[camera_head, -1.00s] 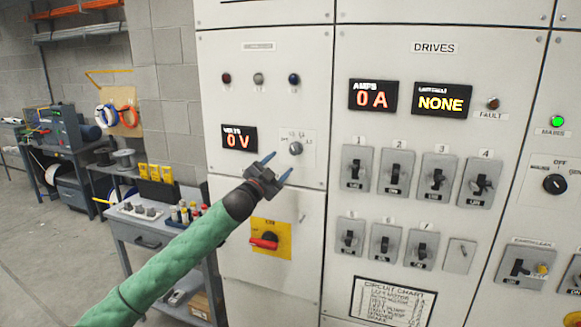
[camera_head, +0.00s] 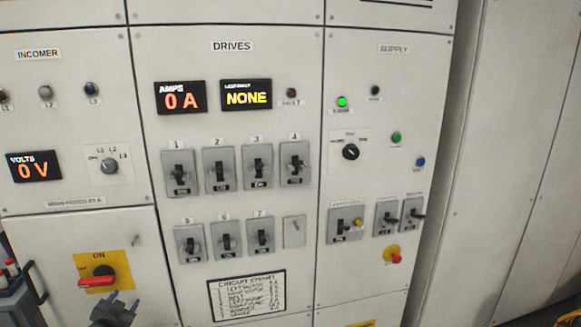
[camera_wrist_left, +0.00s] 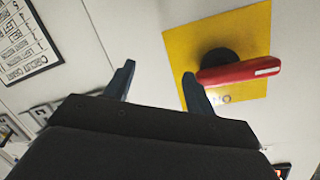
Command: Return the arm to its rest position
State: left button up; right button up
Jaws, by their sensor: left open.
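My left gripper (camera_head: 124,305) is at the bottom of the head view, just below and right of the red isolator handle (camera_head: 97,281) on its yellow plate (camera_head: 122,265). Its two blue fingers are apart with nothing between them. In the left wrist view the open fingers (camera_wrist_left: 158,82) point toward the cabinet face, and the red handle (camera_wrist_left: 238,72) lies just beyond the right finger. I cannot tell whether that finger touches it. The left forearm is out of the head view. My right gripper is not in view.
The drives panel (camera_head: 232,125) carries several breaker switches and a circuit chart (camera_head: 246,296). The supply panel (camera_head: 388,290) has a rotary knob (camera_head: 351,152) and a red emergency button (camera_head: 393,255). A tool bench (camera_head: 18,300) shows at the lower left. Plain cabinets (camera_head: 500,150) stand at right.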

pick_arm(q)
jog(key=s+d+f+n+g, duration=0.15)
jog(key=s+d+f, duration=0.35)
jog(key=f, duration=0.7)
jog(key=s+d+f+g+b, duration=0.1)
jog(key=s+d+f+g, duration=0.2)
jog(key=s+f, duration=0.65)
jog(key=s+d+f+g, duration=0.2)
jog(key=s+d+f, duration=0.1)
jog(key=f, duration=1.2)
jog(key=s+d+f+g+h, duration=0.1)
jog(key=s+d+f+g, duration=0.1)
jog(key=s+d+f, duration=0.5)
jog(key=s+d+f+g, duration=0.2)
jog(key=s+d+f, duration=0.5)
jog(key=s, duration=0.7)
jog(key=s+d+f+g+h+b, duration=0.1)
jog(key=s+d+f+g, duration=0.2)
jog(key=s+d+f, duration=0.4)
jog(key=s+f+n, duration=0.1)
jog(key=s+f, duration=0.1)
jog(key=s, duration=0.2)
jog(key=shift+d+h, duration=0.2)
jog(key=shift+h, duration=0.1)
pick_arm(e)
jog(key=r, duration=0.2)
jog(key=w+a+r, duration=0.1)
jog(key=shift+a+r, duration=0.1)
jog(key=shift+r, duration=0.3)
